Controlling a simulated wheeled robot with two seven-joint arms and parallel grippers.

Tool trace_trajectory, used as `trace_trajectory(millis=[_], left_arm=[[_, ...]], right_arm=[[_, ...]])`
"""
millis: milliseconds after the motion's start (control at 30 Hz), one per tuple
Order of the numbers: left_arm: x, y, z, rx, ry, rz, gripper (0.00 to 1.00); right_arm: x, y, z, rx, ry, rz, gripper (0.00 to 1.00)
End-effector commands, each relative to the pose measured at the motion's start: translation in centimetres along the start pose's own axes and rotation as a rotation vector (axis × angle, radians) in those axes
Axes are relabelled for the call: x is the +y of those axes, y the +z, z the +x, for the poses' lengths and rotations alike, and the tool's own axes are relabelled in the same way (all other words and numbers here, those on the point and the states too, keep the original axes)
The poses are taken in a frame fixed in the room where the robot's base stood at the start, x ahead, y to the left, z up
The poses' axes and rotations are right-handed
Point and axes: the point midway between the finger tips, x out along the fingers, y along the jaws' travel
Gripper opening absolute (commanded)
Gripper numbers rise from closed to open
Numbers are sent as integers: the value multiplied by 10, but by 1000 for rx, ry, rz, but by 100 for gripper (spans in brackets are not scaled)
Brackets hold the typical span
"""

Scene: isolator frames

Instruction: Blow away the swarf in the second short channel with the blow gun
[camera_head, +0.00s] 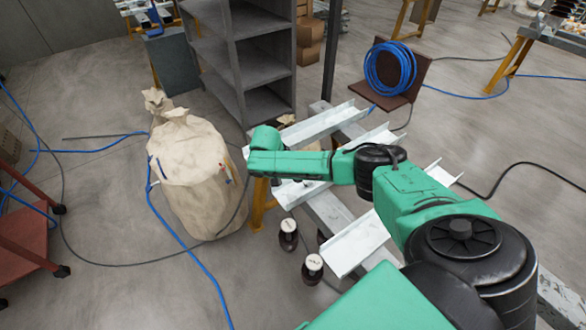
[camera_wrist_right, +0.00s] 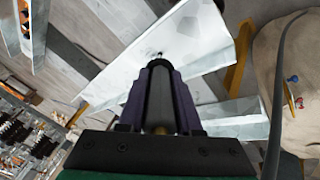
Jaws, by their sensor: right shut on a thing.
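My right gripper (camera_wrist_right: 159,76) is shut on the black blow gun (camera_wrist_right: 159,100) in the right wrist view. The gun's narrow tip points toward a pale metal channel (camera_wrist_right: 200,35) just beyond it; I cannot tell whether they touch. In the head view my right arm reaches left across several pale open channels, and its fingers and the gun are hidden there. One channel (camera_head: 325,124) lies behind the wrist, another (camera_head: 300,191) partly under it, and a third (camera_head: 358,243) nearer. I cannot tell which is the second short one, and no swarf is clear. My left gripper is not in view.
A beige sack (camera_head: 190,160) stands left of the channels, with blue and dark hoses around it. Grey shelving (camera_head: 235,65) stands behind. Two dark capped posts (camera_head: 312,268) stand in front. A blue hose coil (camera_head: 390,68) leans on a brown board. Open floor lies at lower left.

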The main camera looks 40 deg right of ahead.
Motion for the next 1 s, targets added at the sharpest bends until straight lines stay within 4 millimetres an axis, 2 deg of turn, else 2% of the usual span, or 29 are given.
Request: trace_trajectory(millis=[1000], left_arm=[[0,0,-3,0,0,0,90]], right_arm=[[14,-13,10,-1,2,0,0]])
